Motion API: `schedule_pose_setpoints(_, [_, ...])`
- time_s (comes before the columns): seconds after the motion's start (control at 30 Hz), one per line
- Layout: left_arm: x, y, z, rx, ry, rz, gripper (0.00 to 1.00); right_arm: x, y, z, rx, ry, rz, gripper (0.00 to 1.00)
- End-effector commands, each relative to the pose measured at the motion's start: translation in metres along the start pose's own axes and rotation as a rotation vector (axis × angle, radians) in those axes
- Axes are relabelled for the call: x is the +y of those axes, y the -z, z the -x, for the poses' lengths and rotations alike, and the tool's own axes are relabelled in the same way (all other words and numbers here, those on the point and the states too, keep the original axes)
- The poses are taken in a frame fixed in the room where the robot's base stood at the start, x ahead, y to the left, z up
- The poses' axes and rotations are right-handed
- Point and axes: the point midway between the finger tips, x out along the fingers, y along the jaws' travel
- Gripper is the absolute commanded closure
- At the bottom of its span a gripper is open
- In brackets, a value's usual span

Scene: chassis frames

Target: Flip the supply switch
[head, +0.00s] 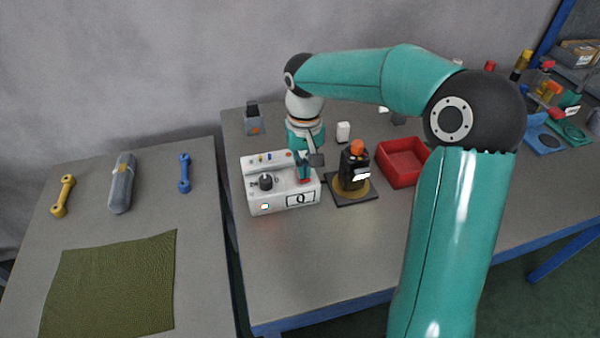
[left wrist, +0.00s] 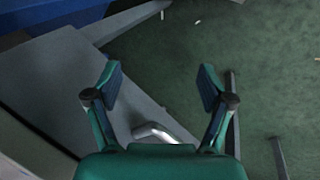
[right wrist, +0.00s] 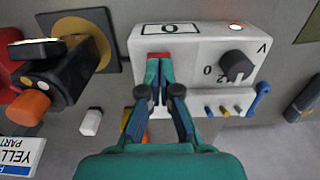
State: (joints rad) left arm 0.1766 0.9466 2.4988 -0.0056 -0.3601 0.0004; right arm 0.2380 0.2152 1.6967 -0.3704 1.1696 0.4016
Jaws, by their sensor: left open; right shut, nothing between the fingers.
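The supply is a white box (head: 283,186) on the right-hand table, with a black knob (head: 265,182) and a panel showing a 0 (head: 300,198). In the right wrist view the box (right wrist: 200,50) appears turned round, its knob (right wrist: 237,65) beside V, 12 and 0 marks. My right gripper (right wrist: 159,72) is shut and empty, fingertips at the box top. A small red part (right wrist: 158,54) shows right at the tips, probably the switch; the fingers hide most of it, and contact is unclear. My left gripper (left wrist: 160,80) is open and empty, above the floor, outside the head view.
A black orange-topped object (head: 354,165) stands on a dark plate right of the box, with a red tray (head: 383,162) beyond. A small white block (head: 343,131) lies behind. A lit lamp (right wrist: 236,27) is on the box. The left table holds a green cloth (head: 110,285).

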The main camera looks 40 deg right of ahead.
Motion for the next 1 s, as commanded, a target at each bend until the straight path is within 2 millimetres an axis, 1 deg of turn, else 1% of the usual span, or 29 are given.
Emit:
schedule_pose_setpoints(0.67, [-0.003,0.000,-0.007,0.000,0.000,0.000,0.19,-0.001,0.000,-0.011,-0.001,0.000,0.001,1.00])
schedule_pose_setpoints(0.87, [-0.001,0.000,-0.002,0.000,0.000,0.000,0.19,-0.001,0.000,-0.005,-0.003,-0.001,0.001,1.00])
schedule_pose_setpoints(1.0, [0.003,0.000,0.007,0.000,0.000,0.000,0.19,-0.001,0.000,0.006,-0.002,0.000,0.001,1.00])
